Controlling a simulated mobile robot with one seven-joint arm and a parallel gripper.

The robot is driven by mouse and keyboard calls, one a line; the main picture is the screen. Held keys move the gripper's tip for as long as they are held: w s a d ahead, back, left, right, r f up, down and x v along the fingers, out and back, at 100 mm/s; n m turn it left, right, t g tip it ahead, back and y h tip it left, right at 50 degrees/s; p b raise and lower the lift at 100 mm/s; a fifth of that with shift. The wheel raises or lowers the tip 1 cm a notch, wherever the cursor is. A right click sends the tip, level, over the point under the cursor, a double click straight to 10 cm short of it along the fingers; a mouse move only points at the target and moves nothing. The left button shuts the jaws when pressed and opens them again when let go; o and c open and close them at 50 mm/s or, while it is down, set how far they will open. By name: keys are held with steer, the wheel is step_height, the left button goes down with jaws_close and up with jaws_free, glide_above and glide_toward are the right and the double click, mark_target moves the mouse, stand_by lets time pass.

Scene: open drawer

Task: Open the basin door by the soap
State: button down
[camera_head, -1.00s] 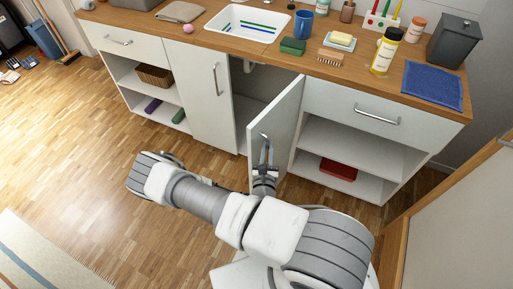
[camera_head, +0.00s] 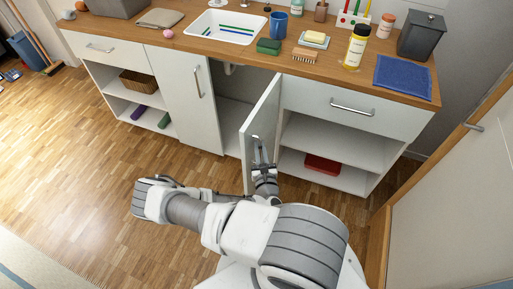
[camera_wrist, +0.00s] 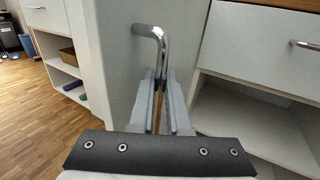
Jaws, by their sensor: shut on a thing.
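The white basin door (camera_head: 262,115) under the sink stands open, swung out toward me from its right side. The bar of soap (camera_head: 315,36) lies on a small dish on the counter above, to the right of the sink. My gripper (camera_head: 262,158) is at the door's front face, shut on its handle. In the wrist view, my gripper (camera_wrist: 157,85) has its two fingers closed around the lower part of the bent chrome handle (camera_wrist: 153,34) on the basin door (camera_wrist: 120,60).
The left door (camera_head: 186,95) beside the opening is closed. To the right are a closed drawer (camera_head: 390,118) and an open shelf with a red box (camera_head: 322,164). The counter holds a green sponge (camera_head: 268,46), a brush and bottles.

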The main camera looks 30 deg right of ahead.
stand_by(0.3)
steer(key=c, duration=1.2)
jaws_free()
steer(key=shift+o, duration=0.2)
steer(key=shift+s+a, duration=0.1)
